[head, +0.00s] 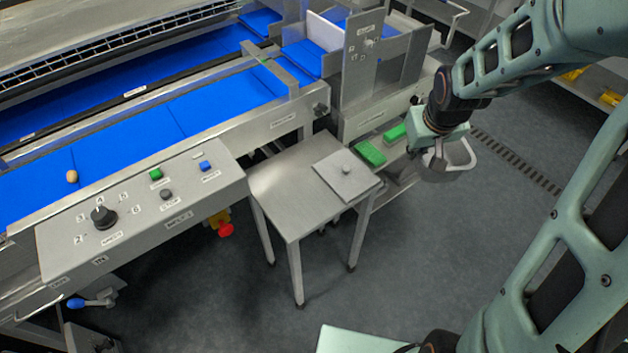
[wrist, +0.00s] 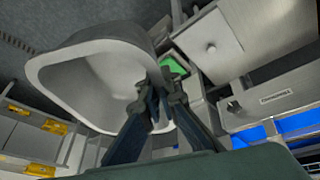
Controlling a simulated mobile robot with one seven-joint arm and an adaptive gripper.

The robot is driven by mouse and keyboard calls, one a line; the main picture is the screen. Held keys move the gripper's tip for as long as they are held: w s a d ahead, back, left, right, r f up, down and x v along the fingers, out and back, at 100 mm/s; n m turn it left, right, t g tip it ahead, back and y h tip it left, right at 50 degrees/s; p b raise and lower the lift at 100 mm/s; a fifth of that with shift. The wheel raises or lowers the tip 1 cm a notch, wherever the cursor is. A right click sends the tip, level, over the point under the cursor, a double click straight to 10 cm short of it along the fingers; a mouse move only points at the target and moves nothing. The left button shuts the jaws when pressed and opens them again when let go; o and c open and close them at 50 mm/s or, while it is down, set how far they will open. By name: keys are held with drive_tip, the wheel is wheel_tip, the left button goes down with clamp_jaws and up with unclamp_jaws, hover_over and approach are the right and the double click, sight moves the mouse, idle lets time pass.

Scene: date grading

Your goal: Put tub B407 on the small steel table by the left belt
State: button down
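A pale grey tub (wrist: 95,80) hangs from my gripper (wrist: 160,85), whose fingers are closed on its rim; the tub looks empty and tilted in the wrist view. No label on it can be read. In the head view the tub (head: 462,158) is partly hidden behind my gripper, in the air to the right of the small steel table (head: 283,190). The table stands beside the blue belt. A flat steel plate with a round knob (head: 346,176) lies on its right part; it also shows in the wrist view (wrist: 206,48).
Green blocks (head: 370,152) sit on a low shelf behind the table's right side. A control panel (head: 140,210) with a dial and buttons borders the table on the left. The table's left and front top is bare. Open floor (head: 420,240) lies to the right.

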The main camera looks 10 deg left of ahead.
drive_tip(key=s+a+f+n+g+y+b, duration=0.2)
drive_tip(key=a+f+n+g+y+b, duration=0.3)
drive_tip(key=a+f+n, duration=0.65)
drive_tip(key=n+g+h+b, duration=0.15)
drive_tip(key=n+b, duration=0.35)
drive_tip(key=n, duration=0.7)
hover_over(301, 216)
drive_tip(key=w+d, duration=0.1)
drive_tip(key=d, duration=0.1)
wheel_tip(301, 216, down, 2)
drive_tip(key=f, duration=0.1)
drive_tip(key=shift+g, duration=0.35)
drive_tip(key=f, duration=0.8)
drive_tip(key=shift+a+f, duration=0.2)
drive_tip(key=shift+f, duration=0.15)
drive_tip(key=c, duration=2.6)
unclamp_jaws()
drive_tip(key=shift+f, duration=0.1)
drive_tip(key=shift+c, duration=0.2)
drive_tip(key=o, duration=0.5)
drive_tip(key=v, duration=1.2)
